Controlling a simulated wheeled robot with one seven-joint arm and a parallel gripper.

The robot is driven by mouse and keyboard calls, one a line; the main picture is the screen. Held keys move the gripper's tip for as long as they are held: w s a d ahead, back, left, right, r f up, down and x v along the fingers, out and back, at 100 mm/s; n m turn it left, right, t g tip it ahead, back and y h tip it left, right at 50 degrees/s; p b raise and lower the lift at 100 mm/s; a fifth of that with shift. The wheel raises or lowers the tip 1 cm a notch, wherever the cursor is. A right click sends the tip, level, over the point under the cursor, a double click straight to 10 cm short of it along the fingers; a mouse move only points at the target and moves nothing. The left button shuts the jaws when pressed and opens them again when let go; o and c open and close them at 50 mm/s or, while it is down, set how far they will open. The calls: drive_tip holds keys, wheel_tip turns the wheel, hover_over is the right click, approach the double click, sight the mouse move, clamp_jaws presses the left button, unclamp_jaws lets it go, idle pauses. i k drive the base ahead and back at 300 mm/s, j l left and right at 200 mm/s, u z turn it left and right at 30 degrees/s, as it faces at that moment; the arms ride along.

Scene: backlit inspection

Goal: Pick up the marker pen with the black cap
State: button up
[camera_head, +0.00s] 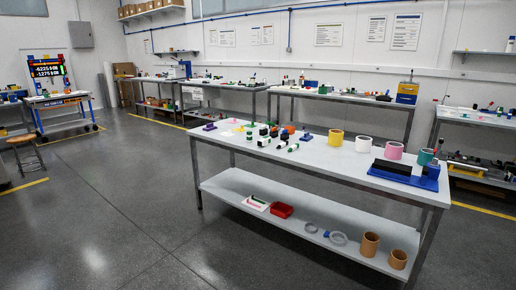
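Several small green, white and black items lie in a cluster (281,144) on the long white table (320,159) in the middle of the room. At this size I cannot tell which of them, if any, is the marker pen with the black cap. My gripper and arm are not in view, so their place relative to the table cannot be seen.
The table also holds tape-like rolls, a white one (363,144) and a pink one (394,151), and a blue device (410,174) at its right. Its lower shelf bears a red tray (281,211) and brown rolls (370,244). The floor (110,215) to the left is clear; a stool (25,155) stands far left.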

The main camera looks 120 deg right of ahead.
sight(282, 144)
drive_tip(key=k+l+z, duration=0.1)
drive_tip(key=z, duration=1.6)
drive_tip(key=l+z, duration=0.7)
drive_tip(key=z, duration=0.25)
drive_tip(key=i+l+z, duration=0.1)
drive_tip(key=l+z, duration=0.2)
drive_tip(key=z, duration=0.15)
drive_tip(key=i+l+z, duration=0.15)
drive_tip(key=z, duration=0.35)
drive_tip(key=i+l+z, duration=0.25)
drive_tip(key=i+l, duration=0.4)
drive_tip(key=i+l+z, duration=0.25)
drive_tip(key=i+l, duration=0.6)
drive_tip(key=u, duration=3.35)
